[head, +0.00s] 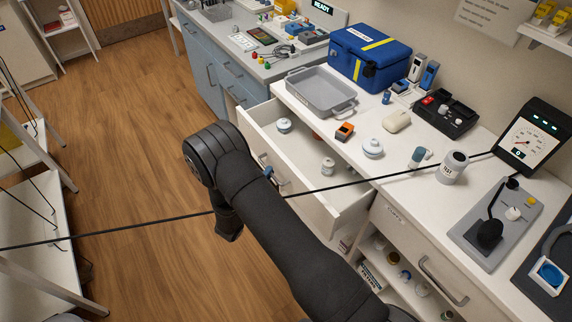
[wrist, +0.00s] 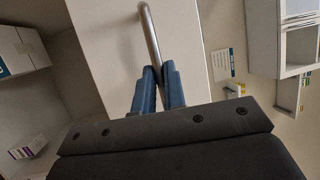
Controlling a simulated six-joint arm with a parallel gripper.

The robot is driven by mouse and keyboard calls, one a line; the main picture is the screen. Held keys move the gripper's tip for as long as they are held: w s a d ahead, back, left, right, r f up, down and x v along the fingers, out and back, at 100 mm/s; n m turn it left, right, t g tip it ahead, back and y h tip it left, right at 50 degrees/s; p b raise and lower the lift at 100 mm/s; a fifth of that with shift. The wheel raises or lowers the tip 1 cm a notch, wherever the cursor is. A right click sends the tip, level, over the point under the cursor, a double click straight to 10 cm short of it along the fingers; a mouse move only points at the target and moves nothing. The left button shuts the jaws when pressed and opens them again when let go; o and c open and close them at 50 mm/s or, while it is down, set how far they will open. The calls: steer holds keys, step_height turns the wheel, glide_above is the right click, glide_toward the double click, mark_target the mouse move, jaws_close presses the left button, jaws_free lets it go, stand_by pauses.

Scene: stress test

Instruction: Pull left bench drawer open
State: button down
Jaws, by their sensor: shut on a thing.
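The left bench drawer (head: 312,208) is white and stands well out from the bench, its inside showing from above. A lidded white jar (head: 284,125) and a small white bottle (head: 328,167) are in it. My gripper (head: 269,171) is at the drawer's front, mostly hidden by my dark arm; only a bit of blue finger shows. In the wrist view, my blue fingers (wrist: 159,88) are closed on the curved metal handle (wrist: 150,30) of a pale drawer front (wrist: 109,55). The handle's lower end is hidden between the fingers.
A closed drawer with a handle (head: 440,282) is to the right, above open shelves. A black cable (head: 110,233) crosses the aisle and bench, passing my arm. A grey tray (head: 320,91), blue case (head: 370,55) and labelled canister (head: 453,167) stand on the bench.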

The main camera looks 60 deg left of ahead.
steer(key=s, duration=1.5)
steer(key=shift+s, duration=0.3)
steer(key=c, duration=1.5)
jaws_free()
steer(key=v, duration=1.7)
steer(key=shift+s, duration=0.2)
steer(key=shift+d, duration=0.1)
steer(key=x, duration=1.7)
steer(key=shift+w, duration=0.25)
steer(key=shift+s, duration=0.15)
